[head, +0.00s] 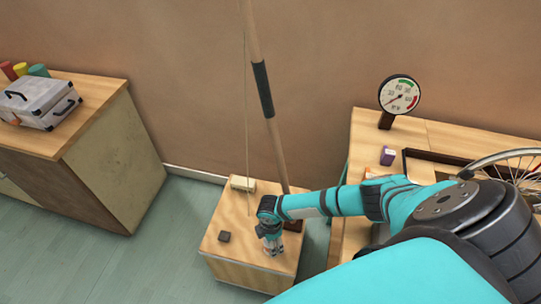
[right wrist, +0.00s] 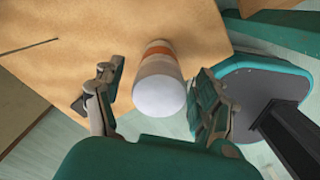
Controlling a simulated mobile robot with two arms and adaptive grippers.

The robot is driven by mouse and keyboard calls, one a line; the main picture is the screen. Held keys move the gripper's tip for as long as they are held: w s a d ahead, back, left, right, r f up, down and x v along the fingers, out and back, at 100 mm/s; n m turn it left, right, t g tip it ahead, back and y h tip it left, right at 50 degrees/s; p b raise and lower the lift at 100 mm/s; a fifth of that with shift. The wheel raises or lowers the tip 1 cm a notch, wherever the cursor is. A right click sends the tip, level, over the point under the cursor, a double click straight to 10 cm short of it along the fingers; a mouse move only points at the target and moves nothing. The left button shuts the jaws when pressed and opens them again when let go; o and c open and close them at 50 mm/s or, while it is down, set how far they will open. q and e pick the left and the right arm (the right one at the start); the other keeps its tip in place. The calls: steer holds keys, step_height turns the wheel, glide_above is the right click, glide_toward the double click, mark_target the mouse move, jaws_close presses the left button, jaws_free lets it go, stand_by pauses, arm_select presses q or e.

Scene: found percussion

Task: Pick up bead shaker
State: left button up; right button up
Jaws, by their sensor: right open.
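The bead shaker looks to be the white cylinder with an orange band (right wrist: 158,92) in the right wrist view. It stands on the wooden top, with its pale round end toward the camera. My right gripper (right wrist: 156,80) is open, with one finger on each side of the shaker. Gaps show between the shaker and both fingers. In the head view my right gripper (head: 272,246) points down over the front right of the small wooden box, and it mostly hides the shaker. My left gripper is not in view.
A workbench with a dial gauge (head: 399,95) is at right. A cabinet with a grey case (head: 40,100) is at left.

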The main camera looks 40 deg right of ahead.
step_height(320, 180, down, 2)
steer(key=shift+f, duration=0.1)
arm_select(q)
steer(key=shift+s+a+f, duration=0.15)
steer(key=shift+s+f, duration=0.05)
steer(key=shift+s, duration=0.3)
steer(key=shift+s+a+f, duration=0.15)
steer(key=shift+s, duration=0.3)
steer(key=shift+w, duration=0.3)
arm_select(e)
steer(key=c, duration=1.3)
